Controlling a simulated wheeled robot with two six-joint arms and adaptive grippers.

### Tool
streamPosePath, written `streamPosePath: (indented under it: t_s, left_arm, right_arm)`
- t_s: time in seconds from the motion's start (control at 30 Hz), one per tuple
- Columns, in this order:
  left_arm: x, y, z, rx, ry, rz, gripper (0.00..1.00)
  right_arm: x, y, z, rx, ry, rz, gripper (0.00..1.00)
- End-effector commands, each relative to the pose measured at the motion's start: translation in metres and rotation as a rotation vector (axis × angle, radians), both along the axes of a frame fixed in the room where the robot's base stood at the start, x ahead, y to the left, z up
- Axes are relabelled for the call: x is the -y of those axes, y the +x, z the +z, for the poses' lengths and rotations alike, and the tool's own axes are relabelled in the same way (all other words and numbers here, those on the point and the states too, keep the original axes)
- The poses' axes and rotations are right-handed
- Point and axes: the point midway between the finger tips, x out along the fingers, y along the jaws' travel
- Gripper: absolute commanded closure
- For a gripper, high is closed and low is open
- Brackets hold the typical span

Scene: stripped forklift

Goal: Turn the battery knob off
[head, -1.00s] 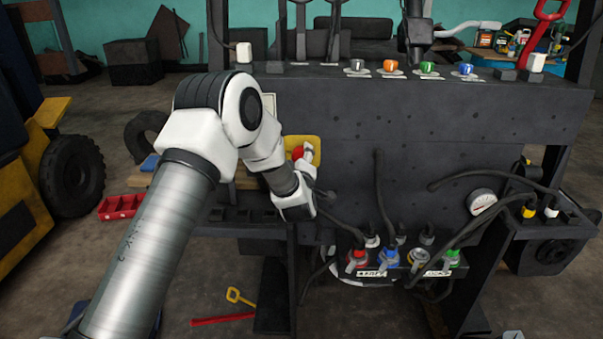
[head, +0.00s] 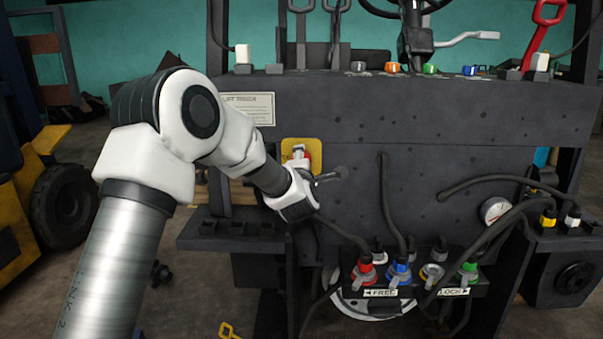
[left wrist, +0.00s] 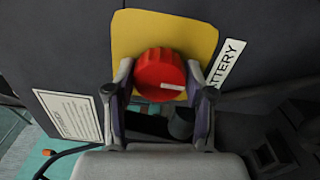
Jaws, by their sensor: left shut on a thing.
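The red round battery knob (left wrist: 160,70) sits on a yellow plate (left wrist: 180,32) on the dark panel, beside a white label ending in "TTERY" (left wrist: 227,62). A short white mark on its face lies nearly level, slightly tilted. My left gripper (left wrist: 157,84) is shut on the knob, one finger at each side. In the head view the yellow plate (head: 316,150) shows just above my left wrist, with a bit of red, and the knob is mostly hidden. My right gripper is not in view.
Below are several coloured valve knobs (head: 397,270) with hoses and "FREE" and "LOCK" labels. A pressure gauge (head: 494,210) is at the right. Levers and coloured buttons line the panel's top edge. A black hose (head: 388,200) hangs right of the knob.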

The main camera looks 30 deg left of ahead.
Motion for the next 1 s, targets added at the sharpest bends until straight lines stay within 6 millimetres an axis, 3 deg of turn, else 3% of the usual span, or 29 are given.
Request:
streamPosePath:
  t_s: [0.57, 0.6, 0.63, 0.67, 1.0]
  left_arm:
    - [-0.0003, -0.0005, -0.0025, 0.015, -0.035, 0.001, 0.82]
    - [-0.0003, -0.0005, -0.0026, 0.015, -0.036, 0.001, 0.36]
    - [-0.0003, -0.0005, -0.0026, 0.015, -0.036, 0.001, 0.26]
    - [-0.0002, -0.0005, -0.0025, 0.015, -0.034, 0.001, 0.21]
    - [0.0013, -0.002, -0.0011, 0.016, -0.032, 0.0, 0.21]
  right_arm:
    - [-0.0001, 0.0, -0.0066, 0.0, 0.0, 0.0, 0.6]
    - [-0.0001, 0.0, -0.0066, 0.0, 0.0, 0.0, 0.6]
    - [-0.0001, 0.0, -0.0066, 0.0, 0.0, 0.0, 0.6]
    - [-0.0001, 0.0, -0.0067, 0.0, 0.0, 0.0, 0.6]
    - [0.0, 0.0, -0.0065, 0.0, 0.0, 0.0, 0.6]
